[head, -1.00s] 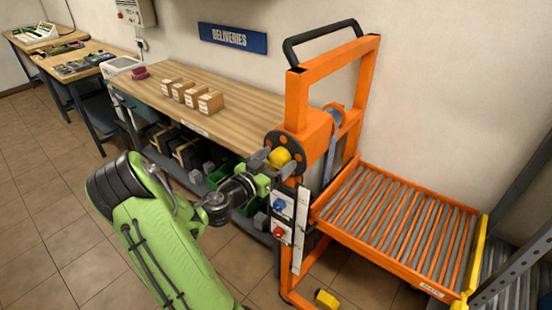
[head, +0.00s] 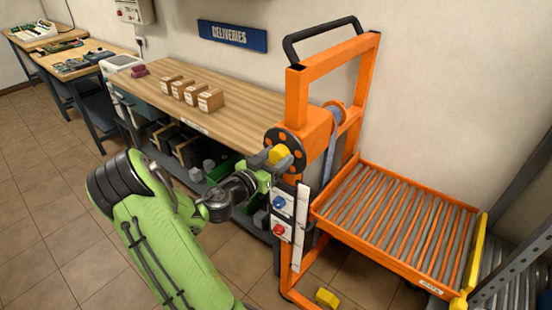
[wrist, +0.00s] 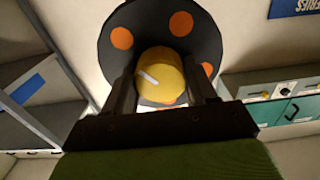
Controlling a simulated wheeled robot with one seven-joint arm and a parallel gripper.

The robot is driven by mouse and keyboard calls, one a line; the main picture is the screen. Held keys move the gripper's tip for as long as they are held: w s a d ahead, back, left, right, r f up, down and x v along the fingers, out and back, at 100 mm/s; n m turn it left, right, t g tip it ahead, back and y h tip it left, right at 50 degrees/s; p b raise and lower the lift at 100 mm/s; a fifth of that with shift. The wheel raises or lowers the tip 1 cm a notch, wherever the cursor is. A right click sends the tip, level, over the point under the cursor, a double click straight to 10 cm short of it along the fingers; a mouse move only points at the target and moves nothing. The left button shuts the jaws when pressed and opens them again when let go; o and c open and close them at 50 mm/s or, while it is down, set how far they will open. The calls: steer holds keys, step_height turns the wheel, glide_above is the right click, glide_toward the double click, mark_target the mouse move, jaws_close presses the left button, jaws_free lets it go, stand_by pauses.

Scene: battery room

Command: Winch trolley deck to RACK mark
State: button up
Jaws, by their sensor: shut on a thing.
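The orange winch trolley (head: 296,105) stands right of the bench, its roller deck (head: 340,228) reaching out to the right. On its mast is the dark winch wheel (head: 291,140) with orange spots and a yellow crank knob (head: 278,154). My gripper (head: 271,160) is shut on the knob. In the wrist view, the fingers of my gripper (wrist: 163,88) stand on both sides of the knob (wrist: 160,76), in front of the wheel (wrist: 118,62). A white strip (head: 300,225) runs down the mast. I cannot read any RACK mark on it.
A panel with a blue knob (head: 279,203) and a red knob (head: 279,230) sits below my gripper. The wooden bench (head: 240,100) holds several small boxes (head: 210,99). A grey metal rack (head: 520,255) stands close at the deck's right end. Tiled floor is free at left.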

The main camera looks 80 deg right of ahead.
steer(key=n, duration=0.4)
steer(key=shift+n+b, duration=0.35)
steer(key=shift+n, duration=0.05)
steer(key=n, duration=0.4)
steer(key=shift+n+p, duration=0.3)
steer(key=shift+p, duration=0.05)
steer(key=n+p, duration=0.2)
steer(key=n, duration=0.3)
steer(key=n+p, duration=0.3)
steer(key=n, duration=0.2)
steer(key=shift+r, duration=0.1)
steer(key=n+p, duration=0.4)
steer(key=shift+n, duration=0.3)
steer(key=n+p, duration=0.4)
steer(key=n, duration=0.1)
steer(key=shift+p, duration=0.35)
steer(key=n+p, duration=0.4)
steer(key=n, duration=0.1)
steer(key=shift+n, duration=0.4)
steer(key=shift+f+n+p, duration=0.2)
steer(key=shift+n+p, duration=1.05)
steer(key=shift+n, duration=0.95)
